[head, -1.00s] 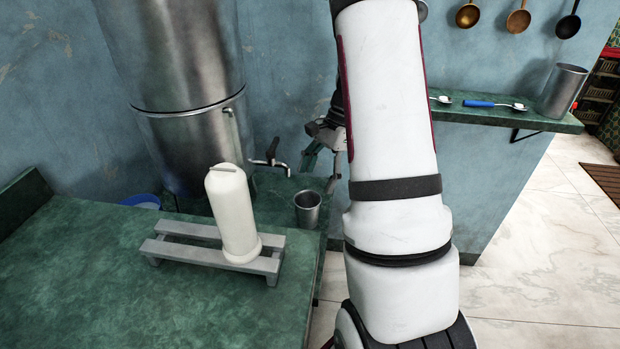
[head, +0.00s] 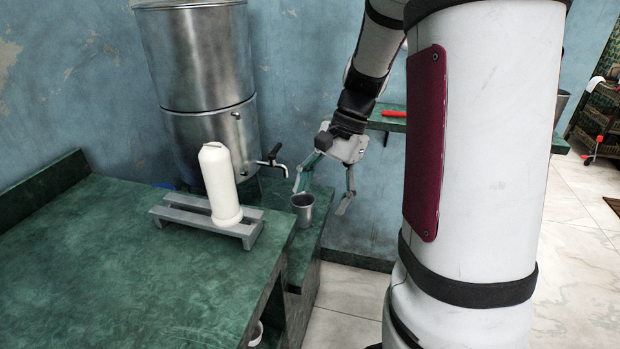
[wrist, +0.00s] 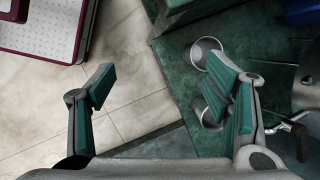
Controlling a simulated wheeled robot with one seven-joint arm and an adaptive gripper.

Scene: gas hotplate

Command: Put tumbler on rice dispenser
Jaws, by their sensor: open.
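The tumbler (head: 302,212) is a small steel cup, upright on the lower green ledge beside the counter. It seems to be the steel cup (wrist: 209,113) partly behind the right finger in the wrist view. My gripper (head: 320,200) is open and empty; its left finger is close to the tumbler's rim, and contact cannot be told. Its spread fingers also show in the wrist view (wrist: 165,80). A tall steel cylinder (head: 200,75) with a tap stands behind. A white bottle-like container (head: 219,180) stands on a grey slatted rack. I cannot tell which is the rice dispenser.
The tap (head: 271,160) juts out close to my gripper's left finger. The grey rack (head: 180,217) sits on the green counter (head: 150,290), whose front is clear. A wall shelf (head: 386,123) is behind my gripper. Another round metal rim (wrist: 206,50) shows in the wrist view.

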